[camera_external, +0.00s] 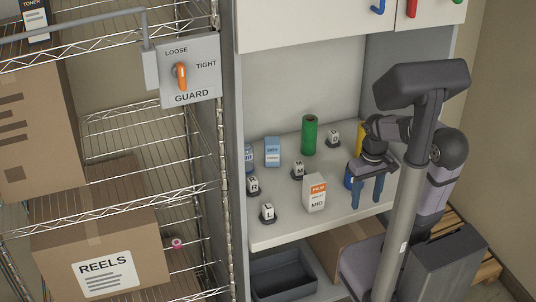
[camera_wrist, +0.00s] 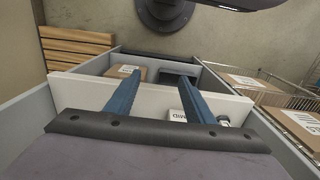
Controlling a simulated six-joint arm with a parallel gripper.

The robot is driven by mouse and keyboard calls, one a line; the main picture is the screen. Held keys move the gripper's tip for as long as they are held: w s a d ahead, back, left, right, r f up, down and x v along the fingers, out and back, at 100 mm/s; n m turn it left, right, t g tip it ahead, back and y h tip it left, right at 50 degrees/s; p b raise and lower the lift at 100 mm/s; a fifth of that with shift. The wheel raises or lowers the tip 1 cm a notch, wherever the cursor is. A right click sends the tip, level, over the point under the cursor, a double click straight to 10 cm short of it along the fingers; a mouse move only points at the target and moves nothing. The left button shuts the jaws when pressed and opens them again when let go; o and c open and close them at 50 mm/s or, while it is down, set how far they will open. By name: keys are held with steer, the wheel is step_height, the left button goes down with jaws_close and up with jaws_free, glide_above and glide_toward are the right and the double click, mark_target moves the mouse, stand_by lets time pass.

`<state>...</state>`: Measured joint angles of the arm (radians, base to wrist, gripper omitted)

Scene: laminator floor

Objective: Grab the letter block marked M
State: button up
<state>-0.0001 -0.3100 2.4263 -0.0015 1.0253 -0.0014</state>
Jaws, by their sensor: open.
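The block marked M (camera_external: 298,170) is a small white cube on a dark base. It sits on the white shelf top (camera_external: 285,234), behind and left of the white and orange carton (camera_external: 314,194). My gripper (camera_external: 366,204) is open and empty, fingers pointing down, at the right near the shelf's front edge, well to the right of the M block and apart from it. In the wrist view, both blue fingers of my gripper (camera_wrist: 160,77) are spread. The M block cannot be made out there.
Other blocks are R (camera_external: 253,186), L (camera_external: 267,212) and one farther back (camera_external: 333,138). A green cylinder (camera_external: 309,135), a blue box (camera_external: 272,152) and a yellow item (camera_external: 361,135) stand behind. The carton (camera_wrist: 177,115) partly shows in the wrist view.

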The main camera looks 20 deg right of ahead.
steer(key=w+d+n+h+b, duration=0.3)
steer(key=w+n+h+b, duration=0.3)
steer(key=w+n, duration=1)
steer(key=n+t+h+b, duration=0.4)
steer(key=n+h+b, duration=0.1)
steer(key=h+b, duration=0.15)
glide_above(296, 164)
steer(key=d+p, duration=0.1)
steer(key=d, duration=0.1)
steer(key=shift+h, duration=0.25)
steer(key=shift+w+f+p, duration=0.15)
steer(key=shift+f, duration=2.1)
steer(key=shift+w+f+p, duration=0.1)
steer(key=shift+f+p, duration=0.05)
steer(key=shift+f, duration=2.1)
step_height(296, 164, down, 3)
steer(key=shift+f, duration=0.1)
steer(key=shift+p+x, duration=0.7)
steer(key=shift+x, duration=0.3)
steer(key=shift+w+d+f, duration=0.15)
steer(key=shift+d+f, duration=0.1)
steer(key=shift+d, duration=0.2)
steer(key=shift+c, duration=0.5)
